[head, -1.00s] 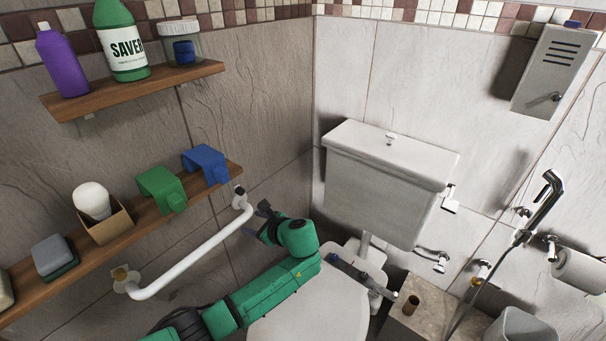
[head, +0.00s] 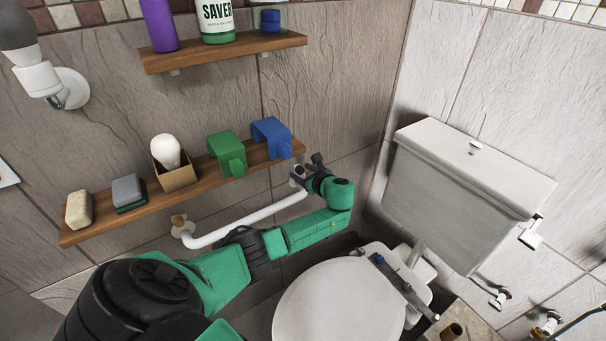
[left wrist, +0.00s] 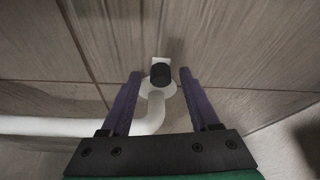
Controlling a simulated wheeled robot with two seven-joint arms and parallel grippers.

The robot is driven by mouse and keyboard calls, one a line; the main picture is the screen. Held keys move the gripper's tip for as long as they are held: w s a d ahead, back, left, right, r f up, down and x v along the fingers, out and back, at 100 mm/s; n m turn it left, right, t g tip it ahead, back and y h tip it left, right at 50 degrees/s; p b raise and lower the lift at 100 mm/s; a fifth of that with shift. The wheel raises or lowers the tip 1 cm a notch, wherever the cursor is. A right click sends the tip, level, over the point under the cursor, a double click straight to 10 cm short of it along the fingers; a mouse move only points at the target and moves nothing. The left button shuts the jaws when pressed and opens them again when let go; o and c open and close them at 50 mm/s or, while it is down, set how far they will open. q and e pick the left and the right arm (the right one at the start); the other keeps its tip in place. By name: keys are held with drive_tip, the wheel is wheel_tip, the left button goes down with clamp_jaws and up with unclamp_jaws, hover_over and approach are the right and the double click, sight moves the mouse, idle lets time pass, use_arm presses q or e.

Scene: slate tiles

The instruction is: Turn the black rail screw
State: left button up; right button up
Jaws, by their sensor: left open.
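The black rail screw (left wrist: 161,74) is a short dark knob at the wall end of the white grab rail (left wrist: 60,127). In the left wrist view it sits between the tips of my left gripper (left wrist: 160,76), which is open with one finger on each side. In the head view the rail (head: 250,219) runs along the left wall. My left gripper (head: 307,171) is at its right end and largely covers the screw there. My right gripper is out of view.
A wooden shelf (head: 136,203) with a bulb in a box, sponges and green and blue holders runs just above the rail. A toilet (head: 335,300) with its cistern (head: 450,205) stands to the right. A brass-coloured fitting (head: 178,221) is at the rail's left end.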

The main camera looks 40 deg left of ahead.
use_arm(q)
clamp_jaws()
